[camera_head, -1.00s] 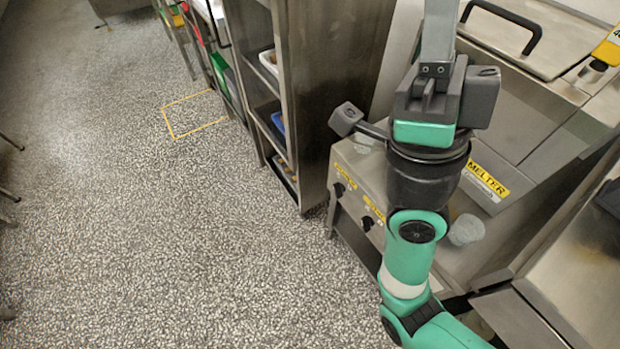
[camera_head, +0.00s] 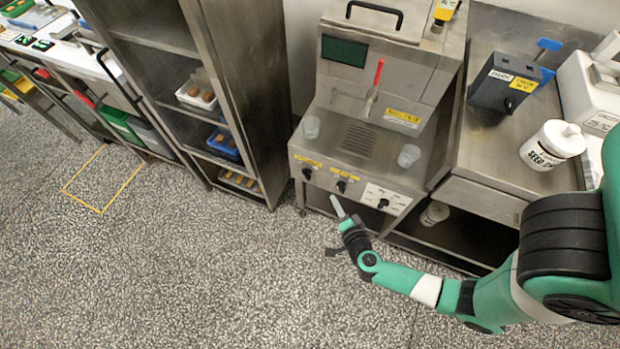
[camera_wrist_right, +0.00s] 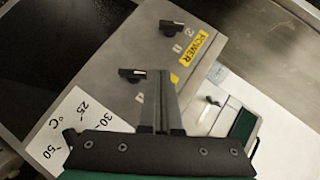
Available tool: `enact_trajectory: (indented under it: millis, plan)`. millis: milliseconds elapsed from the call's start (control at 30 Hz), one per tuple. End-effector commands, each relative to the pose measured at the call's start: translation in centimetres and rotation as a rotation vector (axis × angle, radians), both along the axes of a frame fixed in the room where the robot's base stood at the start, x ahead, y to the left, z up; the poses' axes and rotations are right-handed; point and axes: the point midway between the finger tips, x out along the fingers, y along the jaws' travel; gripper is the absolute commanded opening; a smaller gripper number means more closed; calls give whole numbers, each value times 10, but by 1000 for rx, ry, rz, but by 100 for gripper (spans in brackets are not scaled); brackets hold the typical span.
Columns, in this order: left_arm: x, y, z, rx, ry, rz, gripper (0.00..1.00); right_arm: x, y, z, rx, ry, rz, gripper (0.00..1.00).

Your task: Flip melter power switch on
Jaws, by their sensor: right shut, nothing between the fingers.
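The melter (camera_head: 330,150) is a steel machine with a sloped front panel carrying two black knobs with yellow labels and a white temperature dial (camera_head: 385,198). In the right wrist view, the yellow POWER label (camera_wrist_right: 195,47) sits beside the farther black switch knob (camera_wrist_right: 172,28); this appears to be the leftmost knob (camera_head: 307,173) in the head view. A second black knob (camera_wrist_right: 132,75) is nearer. My right gripper (camera_head: 337,204) is shut and empty, in front of the panel's lower edge. Its fingertips (camera_wrist_right: 158,74) appear beside the nearer knob. My left gripper is out of view.
A steel shelf rack (camera_head: 235,90) with trays stands left of the melter. To the right, a steel bench holds a dark control box (camera_head: 500,88) and a white lidded tub (camera_head: 552,145). The floor in front is clear.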

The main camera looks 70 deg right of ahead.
Motion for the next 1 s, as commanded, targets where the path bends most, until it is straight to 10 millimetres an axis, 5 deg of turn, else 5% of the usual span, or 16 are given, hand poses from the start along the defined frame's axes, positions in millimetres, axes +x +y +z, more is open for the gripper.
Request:
enact_trajectory:
  millis: [467,867,1000]
  plan:
    - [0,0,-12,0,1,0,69,12,-12,-8,-1,-7,-4,0]
    - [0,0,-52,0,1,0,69,64,-71,-39,-2,-9,-2,0]
    - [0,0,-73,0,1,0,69,85,-71,-52,-2,-8,5,0]
